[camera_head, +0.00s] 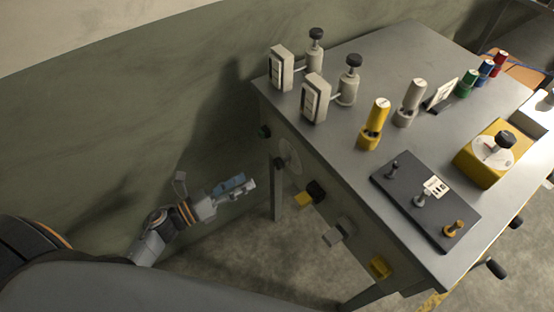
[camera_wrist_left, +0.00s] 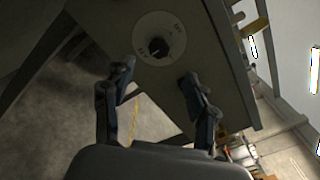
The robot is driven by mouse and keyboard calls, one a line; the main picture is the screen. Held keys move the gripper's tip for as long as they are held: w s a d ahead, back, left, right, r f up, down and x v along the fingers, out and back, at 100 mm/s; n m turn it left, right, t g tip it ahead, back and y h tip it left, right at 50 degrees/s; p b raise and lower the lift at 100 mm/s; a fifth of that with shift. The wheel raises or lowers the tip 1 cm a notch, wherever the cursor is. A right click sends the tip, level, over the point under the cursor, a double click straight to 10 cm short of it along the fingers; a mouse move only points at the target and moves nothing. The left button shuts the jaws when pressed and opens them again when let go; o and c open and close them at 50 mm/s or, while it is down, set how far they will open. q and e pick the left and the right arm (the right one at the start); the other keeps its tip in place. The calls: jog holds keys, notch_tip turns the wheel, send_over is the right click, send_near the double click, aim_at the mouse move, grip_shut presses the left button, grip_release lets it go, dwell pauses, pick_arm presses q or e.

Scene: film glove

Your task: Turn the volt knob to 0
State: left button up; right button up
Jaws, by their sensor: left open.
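A black knob (camera_head: 279,163) on a round pale dial (camera_head: 291,152) sits on the side panel of the grey table, facing my left arm. In the left wrist view a black knob (camera_wrist_left: 159,47) sits in the middle of a white dial (camera_wrist_left: 174,28). The dial's lettering is too small to read surely, so I cannot confirm which knob is the volt one. My left gripper (camera_head: 248,186) is open and empty, to the left of the panel and apart from the knob. In the left wrist view its fingertips (camera_wrist_left: 158,76) are spread below the dial. My right gripper is not in view.
The grey table (camera_head: 410,60) bears levers, coloured cylinders, a dark switch plate (camera_head: 400,199) and a yellow box (camera_head: 475,165) with another dial. A yellow block (camera_head: 303,198) and other controls stick out from the side panel. The green wall (camera_head: 110,110) is behind.

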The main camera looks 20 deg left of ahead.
aim_at(275, 164)
pick_arm(q)
jog(key=p+x, duration=0.1)
jog(key=x, duration=1)
jog(key=shift+w+d+p, duration=0.1)
jog(key=shift+p, duration=0.3)
jog(key=shift+w+d, duration=0.3)
jog(key=shift+w, duration=0.1)
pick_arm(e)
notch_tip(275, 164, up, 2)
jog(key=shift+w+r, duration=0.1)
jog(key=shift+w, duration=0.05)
pick_arm(q)
jog(key=c, duration=1.2)
